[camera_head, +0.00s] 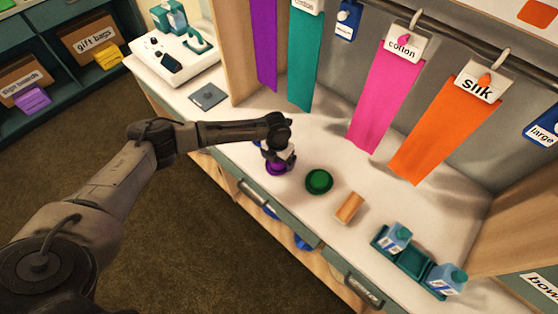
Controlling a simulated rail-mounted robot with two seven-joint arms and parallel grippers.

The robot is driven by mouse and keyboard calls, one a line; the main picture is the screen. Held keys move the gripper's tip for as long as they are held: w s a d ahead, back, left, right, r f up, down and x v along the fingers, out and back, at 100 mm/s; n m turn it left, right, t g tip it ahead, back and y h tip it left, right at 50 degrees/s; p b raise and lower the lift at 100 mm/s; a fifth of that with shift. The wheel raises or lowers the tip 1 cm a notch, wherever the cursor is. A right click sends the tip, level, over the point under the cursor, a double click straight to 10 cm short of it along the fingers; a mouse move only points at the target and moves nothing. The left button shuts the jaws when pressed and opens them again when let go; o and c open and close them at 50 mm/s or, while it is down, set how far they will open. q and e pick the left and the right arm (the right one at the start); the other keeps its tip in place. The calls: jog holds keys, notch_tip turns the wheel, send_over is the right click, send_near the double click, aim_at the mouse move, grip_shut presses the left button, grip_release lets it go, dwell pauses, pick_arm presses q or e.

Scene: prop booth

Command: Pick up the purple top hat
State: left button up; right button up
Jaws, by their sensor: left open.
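The purple top hat (274,169) is on the white counter near its front edge, and its upper part is hidden by my left gripper (277,161). My left gripper comes from the left and is right over the hat, pointing down. Its jaws are open; I cannot tell whether the fingers touch the hat. My right gripper is not in this view.
A green hat (319,181) lies just right of the purple one, then an orange-brown block (349,207). A teal tray (411,262) with cartons is further right. Ribbons, including a pink one (385,100), hang behind. A grey pad (208,96) lies at the left.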

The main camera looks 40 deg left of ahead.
pick_arm(q)
jog(key=shift+c, duration=0.4)
jog(key=c, duration=0.9)
